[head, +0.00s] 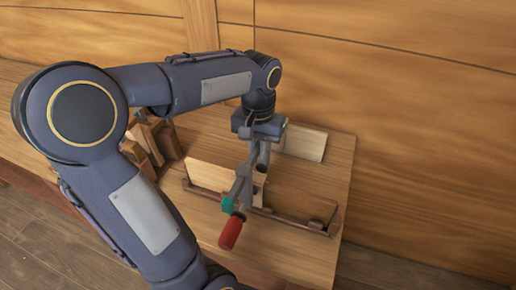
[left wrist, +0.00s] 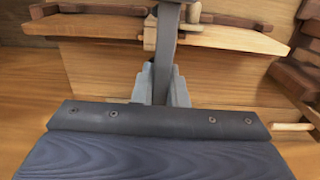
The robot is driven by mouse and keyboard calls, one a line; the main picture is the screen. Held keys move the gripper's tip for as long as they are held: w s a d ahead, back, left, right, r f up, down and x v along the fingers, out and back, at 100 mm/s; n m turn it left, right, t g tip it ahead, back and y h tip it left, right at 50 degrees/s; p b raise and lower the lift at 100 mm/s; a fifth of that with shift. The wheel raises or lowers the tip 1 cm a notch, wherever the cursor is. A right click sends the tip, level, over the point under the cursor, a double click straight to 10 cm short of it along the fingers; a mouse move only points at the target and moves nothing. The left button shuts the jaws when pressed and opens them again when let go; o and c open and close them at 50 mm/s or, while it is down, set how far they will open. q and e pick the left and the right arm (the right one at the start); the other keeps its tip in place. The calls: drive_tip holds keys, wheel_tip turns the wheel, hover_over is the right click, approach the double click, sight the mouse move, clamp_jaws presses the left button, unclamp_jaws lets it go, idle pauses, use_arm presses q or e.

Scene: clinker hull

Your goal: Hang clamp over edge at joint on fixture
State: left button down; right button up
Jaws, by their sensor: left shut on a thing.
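My left gripper (head: 256,142) points down above the fixture and is shut on the clamp. The clamp has a grey bar (head: 244,178), a teal part (head: 228,204) and a red handle (head: 231,232) that tilts out toward the front. In the left wrist view, the grey bar (left wrist: 166,50) runs up from between my gripper's fingers (left wrist: 160,88). The fixture is a dark wooden rail (head: 285,216) holding a pale upright board (head: 211,177) at left and a browner one (head: 302,204) at right. The clamp covers the joint area between them. I cannot tell whether it touches the boards. My right gripper is not in view.
Brown wooden pieces (head: 153,142) stand at the table's left, behind my arm. A pale board (head: 305,143) stands at the back near the plank wall (head: 420,120). The tabletop (head: 333,165) is bare at the right.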

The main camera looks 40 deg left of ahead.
use_arm(q)
drive_tip(key=shift+r+p, duration=3.25)
drive_tip(key=shift+r, duration=0.8)
